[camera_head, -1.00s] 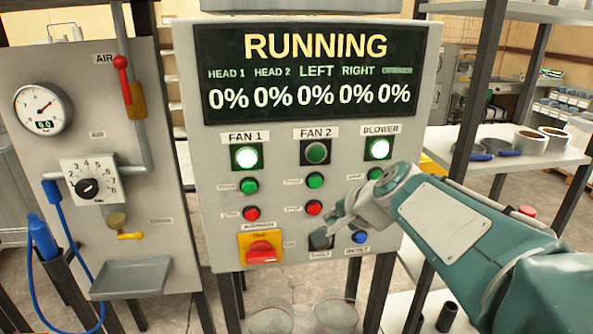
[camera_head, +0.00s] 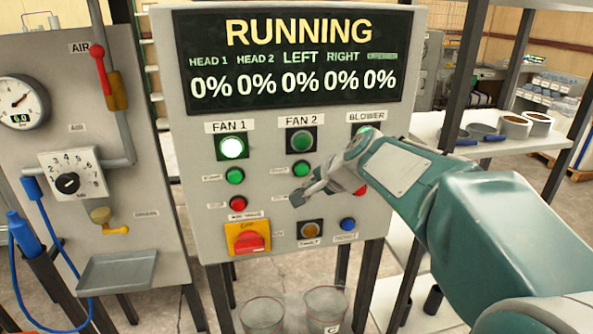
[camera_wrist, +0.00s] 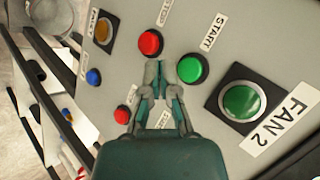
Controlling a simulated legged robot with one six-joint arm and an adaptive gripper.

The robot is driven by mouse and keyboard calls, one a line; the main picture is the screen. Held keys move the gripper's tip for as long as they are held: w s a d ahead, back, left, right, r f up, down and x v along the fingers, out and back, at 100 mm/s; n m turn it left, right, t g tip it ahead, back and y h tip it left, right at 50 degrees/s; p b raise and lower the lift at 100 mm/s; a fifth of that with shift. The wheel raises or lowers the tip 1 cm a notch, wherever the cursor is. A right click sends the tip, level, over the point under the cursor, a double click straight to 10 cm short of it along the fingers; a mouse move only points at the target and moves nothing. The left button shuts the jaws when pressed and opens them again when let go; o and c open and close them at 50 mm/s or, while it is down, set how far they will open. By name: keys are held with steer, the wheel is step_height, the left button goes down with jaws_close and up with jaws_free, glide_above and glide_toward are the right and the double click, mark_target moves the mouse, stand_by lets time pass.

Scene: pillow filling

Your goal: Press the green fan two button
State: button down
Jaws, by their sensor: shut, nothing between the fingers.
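The green Fan 2 start button (camera_head: 305,168) sits on the grey panel below the unlit Fan 2 lamp (camera_head: 302,140). In the wrist view the green button (camera_wrist: 192,68) lies just right of my fingertips, with the Fan 2 lamp (camera_wrist: 241,102) further right. My gripper (camera_head: 299,197) is shut and empty, below the green button in the head view, and hides the red Fan 2 stop button there. That red button (camera_wrist: 150,43) shows in the wrist view just above and left of my fingertips (camera_wrist: 163,70). I cannot tell whether the fingers touch the panel.
The display (camera_head: 297,62) reads RUNNING with all values at 0%. The Fan 1 lamp (camera_head: 232,147) is lit. My arm partly covers the Blower column. A yellow-and-red switch (camera_head: 248,238), an orange button (camera_head: 310,231) and a blue button (camera_head: 347,224) sit lower on the panel.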

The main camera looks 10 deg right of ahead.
mark_target(301, 176)
steer(key=shift+w, duration=1.65)
steer(key=shift+w, duration=0.1)
steer(key=shift+w+r, duration=0.1)
steer(key=shift+w, duration=0.15)
steer(key=shift+w, duration=0.5)
stand_by(0.9)
steer(key=shift+s, duration=0.95)
steer(key=s, duration=0.5)
stand_by(0.3)
